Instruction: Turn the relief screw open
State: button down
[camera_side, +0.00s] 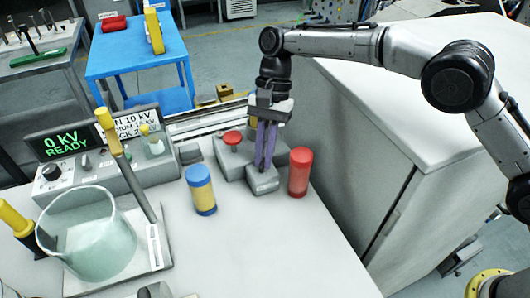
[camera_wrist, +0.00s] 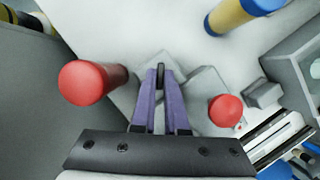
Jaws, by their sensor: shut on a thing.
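My gripper (camera_side: 263,166) points down with its purple fingers over a small grey block (camera_side: 263,183) at the front of a grey fixture. In the wrist view my gripper (camera_wrist: 160,80) is shut on a small dark upright part, which looks like the relief screw (camera_wrist: 160,70). Most of the screw is hidden between the fingertips, and its turn angle cannot be told. In the side view the fingers hide it. A red mushroom-shaped knob (camera_side: 232,138) stands on the fixture to the left of the fingers; it also shows in the wrist view (camera_wrist: 225,110).
A red cylinder (camera_side: 299,172) stands close right of the fixture. A blue and yellow cylinder (camera_side: 201,190) stands to its left. A glass beaker (camera_side: 90,235) and a console reading "0 KV READY" (camera_side: 62,143) are farther left.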

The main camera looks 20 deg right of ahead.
jog(key=shift+a+n+h, duration=0.1)
jog(key=shift+n+h, duration=0.2)
jog(key=shift+n, duration=0.8)
jog(key=c, duration=0.9)
grip_release()
jog(key=shift+g, duration=0.3)
jog(key=shift+c, duration=0.2)
jog(key=r, duration=0.4)
jog(key=shift+s+d+r, duration=0.1)
jog(key=shift+s+d, duration=0.1)
jog(key=shift+s, duration=0.05)
jog(key=s+d+r, duration=0.7)
jog(key=s+r, duration=0.2)
jog(key=s, duration=0.2)
jog(key=shift+d, duration=0.35)
